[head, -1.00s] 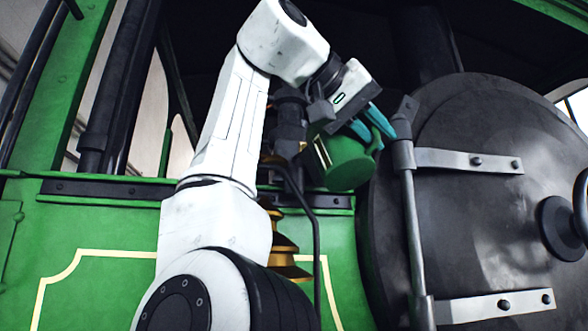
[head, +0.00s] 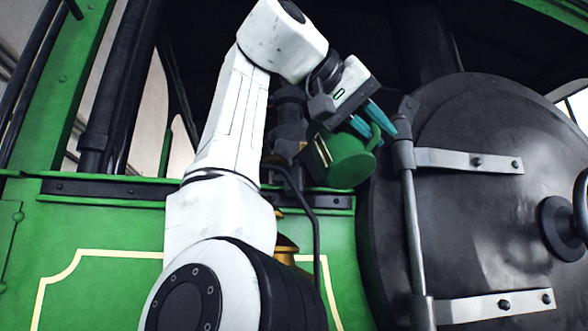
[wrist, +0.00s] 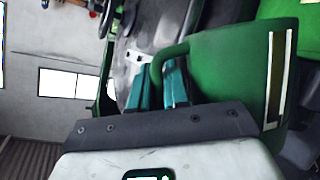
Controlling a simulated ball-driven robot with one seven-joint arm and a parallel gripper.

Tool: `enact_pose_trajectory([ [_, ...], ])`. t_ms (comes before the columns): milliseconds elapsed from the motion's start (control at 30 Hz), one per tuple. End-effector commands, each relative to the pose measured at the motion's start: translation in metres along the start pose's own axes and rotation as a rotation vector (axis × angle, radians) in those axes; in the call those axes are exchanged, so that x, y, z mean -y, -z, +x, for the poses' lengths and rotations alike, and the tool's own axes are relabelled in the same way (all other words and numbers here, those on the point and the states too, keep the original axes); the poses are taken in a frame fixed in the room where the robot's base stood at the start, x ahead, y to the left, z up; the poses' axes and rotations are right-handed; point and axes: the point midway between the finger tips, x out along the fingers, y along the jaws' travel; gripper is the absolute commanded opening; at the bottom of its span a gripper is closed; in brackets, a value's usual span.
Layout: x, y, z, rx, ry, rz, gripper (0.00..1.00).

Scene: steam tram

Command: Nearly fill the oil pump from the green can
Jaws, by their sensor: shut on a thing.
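The green can (head: 350,162) is held in the air, tilted, just right of a dark upright fitting (head: 289,112) with brass parts, which appears to be the oil pump. My gripper (head: 378,122) is shut on the can's handle, with its teal fingers on either side of it. In the wrist view the can (wrist: 228,75) fills the right side, with a cream and dark strip on its wall. There the handle (wrist: 176,52) passes between my fingers (wrist: 160,90). The can's spout, any oil stream and the level in the pump are not visible.
A big round dark smokebox door (head: 470,200) with pale hinge straps stands close right of the can. A thin upright rod (head: 413,235) runs at its left edge. A green panel (head: 100,250) with a dark rail lies below. A dark pipe (head: 313,235) bends down below the pump.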

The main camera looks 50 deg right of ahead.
Motion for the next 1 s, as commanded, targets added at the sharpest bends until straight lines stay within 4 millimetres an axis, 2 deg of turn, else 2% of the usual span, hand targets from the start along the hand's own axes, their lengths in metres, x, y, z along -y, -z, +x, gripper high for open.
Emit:
enact_pose_trajectory([
  [300,-0.0057,0.0093,-0.0050,0.009,-0.023,-0.051,0.00],
  [1000,-0.0056,0.0095,-0.0052,0.009,-0.024,-0.053,0.00],
])
